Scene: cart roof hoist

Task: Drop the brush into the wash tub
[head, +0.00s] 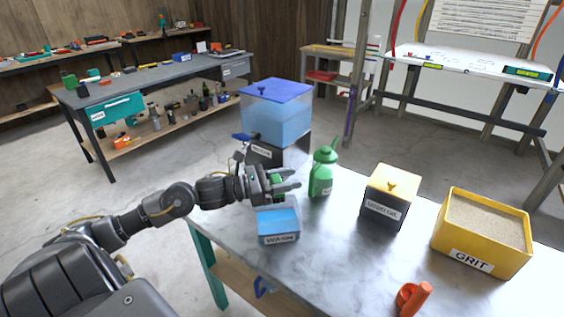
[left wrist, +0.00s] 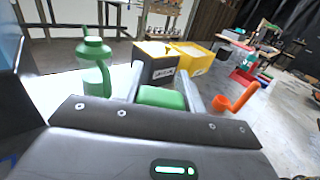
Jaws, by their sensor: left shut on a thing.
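My left gripper (head: 294,179) is shut on a green block-like thing, which I take to be the brush (head: 277,182). The brush also shows between the fingers in the left wrist view (left wrist: 162,98); its lower part is hidden. The wash tub (head: 279,238), a small box labelled WASH with blue in it, stands at the table's front left edge. The gripper and brush are above the tub's far side in the head view, and the exact height is hard to tell. My right gripper is not in view.
A green bottle (head: 320,179) stands close right of the gripper. A blue-lidded tank (head: 275,118) is behind. A dark box with a yellow lid (head: 385,207), a yellow GRIT bin (head: 476,263) and an orange handled thing (head: 413,298) stand further right. The table's middle (head: 350,245) is clear.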

